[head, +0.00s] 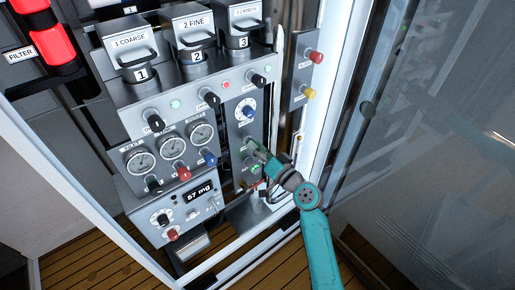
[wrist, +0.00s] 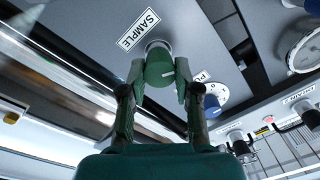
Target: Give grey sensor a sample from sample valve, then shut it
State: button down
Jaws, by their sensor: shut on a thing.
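The sample valve is a green knob (wrist: 158,70) on a grey collar, beside a white SAMPLE label (wrist: 139,28) in the wrist view. My gripper (wrist: 160,82) has one finger on each side of the knob and is shut on it. A short pale mark shows on the knob. In the head view my gripper (head: 250,147) is at the narrow right-hand panel, below a blue knob on a white dial (head: 246,109), and largely hides the green knob. I cannot make out which part is the grey sensor.
Left of my gripper are several gauges (head: 173,146) with knobs below them, and a display (head: 199,193) reading 57 mg. Red (head: 316,57) and yellow (head: 310,93) knobs stick out at the upper right. A white frame post (head: 338,80) and glass lie to the right.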

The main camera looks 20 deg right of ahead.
jog(key=m, duration=0.6)
jog(key=shift+f+m, duration=0.1)
jog(key=shift+m, duration=0.3)
jog(key=m, duration=0.6)
jog(key=shift+m+h, duration=0.3)
jog(key=shift+h, duration=0.1)
jog(key=shift+f, duration=0.1)
jog(key=c, duration=0.8)
grip_release()
jog(key=shift+d, duration=0.1)
jog(key=v, duration=1.2)
jog(key=shift+f, duration=0.25)
